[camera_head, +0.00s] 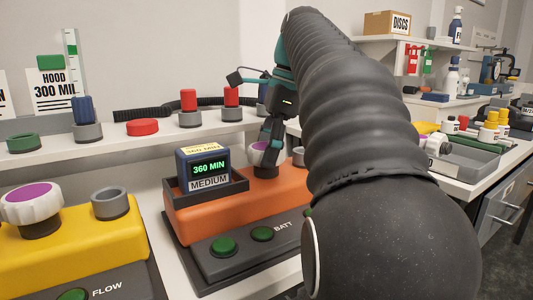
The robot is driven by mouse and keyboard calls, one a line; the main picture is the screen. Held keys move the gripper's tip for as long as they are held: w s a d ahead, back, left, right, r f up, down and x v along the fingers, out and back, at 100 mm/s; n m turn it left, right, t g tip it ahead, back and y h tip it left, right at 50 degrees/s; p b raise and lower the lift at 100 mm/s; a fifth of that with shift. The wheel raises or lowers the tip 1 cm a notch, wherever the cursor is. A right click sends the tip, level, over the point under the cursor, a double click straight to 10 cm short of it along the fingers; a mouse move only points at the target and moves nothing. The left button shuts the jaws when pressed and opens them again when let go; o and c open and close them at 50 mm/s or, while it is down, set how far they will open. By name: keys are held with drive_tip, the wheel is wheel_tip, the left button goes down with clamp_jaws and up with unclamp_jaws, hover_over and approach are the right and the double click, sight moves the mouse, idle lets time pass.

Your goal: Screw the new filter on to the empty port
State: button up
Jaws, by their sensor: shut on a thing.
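My gripper (271,143) points down over the orange unit (196,212), shut on a white filter with a purple top (258,147). The filter is at a dark round neck (265,171) on the back right of the orange unit; the gripper and my arm partly hide it, and I cannot tell how fully it is seated. A grey ring-shaped port (298,155) shows just right of the gripper, partly hidden. The yellow unit (75,245) at left carries a similar white and purple filter (31,203) and a grey open port (110,202).
A blue cartridge (204,167) reading 360 MIN, MEDIUM sits in the orange unit's black holder. Behind stand red (188,100) and blue (83,109) pieces on grey bases, and a black hose (160,114). A grey bin (468,155) and bottles stand at right.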

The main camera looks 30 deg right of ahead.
drive_tip(key=m+t, duration=0.1)
drive_tip(key=m, duration=0.2)
drive_tip(key=shift+m+h, duration=0.3)
drive_tip(key=shift+o, duration=0.2)
drive_tip(key=m+h, duration=0.1)
drive_tip(key=m, duration=0.3)
drive_tip(key=shift+t, duration=0.4)
drive_tip(key=o, duration=1.3)
drive_tip(key=n+g+y, duration=0.1)
drive_tip(key=n, duration=0.4)
drive_tip(key=shift+n, duration=0.3)
drive_tip(key=n, duration=0.2)
drive_tip(key=n+g, duration=0.1)
drive_tip(key=n, duration=0.1)
drive_tip(key=shift+n+g+y, duration=0.3)
drive_tip(key=shift+n+y, duration=0.1)
